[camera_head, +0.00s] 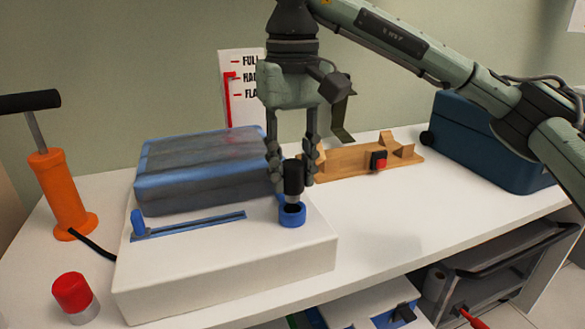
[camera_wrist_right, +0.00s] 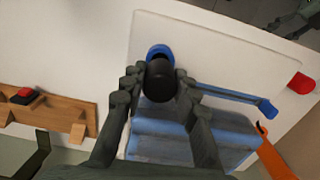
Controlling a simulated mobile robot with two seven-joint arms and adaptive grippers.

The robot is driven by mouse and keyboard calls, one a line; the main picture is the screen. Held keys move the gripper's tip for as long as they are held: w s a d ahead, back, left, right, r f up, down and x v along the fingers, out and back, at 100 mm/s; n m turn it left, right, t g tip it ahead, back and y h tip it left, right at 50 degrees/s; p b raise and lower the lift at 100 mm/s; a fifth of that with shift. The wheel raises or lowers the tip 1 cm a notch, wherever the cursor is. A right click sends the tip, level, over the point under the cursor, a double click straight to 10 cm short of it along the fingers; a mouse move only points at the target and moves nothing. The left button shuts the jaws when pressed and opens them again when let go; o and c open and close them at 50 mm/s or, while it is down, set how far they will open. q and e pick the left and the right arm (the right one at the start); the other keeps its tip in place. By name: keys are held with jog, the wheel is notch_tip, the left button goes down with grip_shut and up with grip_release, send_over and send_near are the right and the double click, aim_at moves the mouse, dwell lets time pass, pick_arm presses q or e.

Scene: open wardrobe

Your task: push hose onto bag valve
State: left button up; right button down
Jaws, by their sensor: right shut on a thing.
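My right gripper (camera_head: 292,180) points down over the white box and is shut on a short black cylinder (camera_head: 293,175), which looks like the hose end. The cylinder is upright, right over the blue ring-shaped valve (camera_head: 292,215) at the box's right end. Its lower end is at or just above the ring's dark mouth; I cannot tell whether it touches. In the right wrist view, the black cylinder (camera_wrist_right: 160,80) sits between both fingers, with the blue valve (camera_wrist_right: 158,51) partly hidden behind it. The blue-edged grey bag (camera_head: 200,168) lies behind the valve. My left gripper shows doubtfully in a wrist-view corner.
The white box (camera_head: 225,275) has a blue slider (camera_head: 138,222) in a slot. An orange pump (camera_head: 62,195) and red-capped jar (camera_head: 73,295) stand left. A wooden holder (camera_head: 365,163) and blue case (camera_head: 480,140) stand behind right. The shelf's right front is clear.

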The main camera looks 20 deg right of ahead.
aim_at(292, 187)
jog(key=shift+f+b, duration=1.15)
jog(key=shift+f, duration=0.45)
jog(key=c, duration=1.1)
grip_release()
jog(key=shift+o, duration=0.2)
jog(key=shift+r, duration=0.15)
notch_tip(292, 187, up, 12)
jog(key=shift+f, duration=0.1)
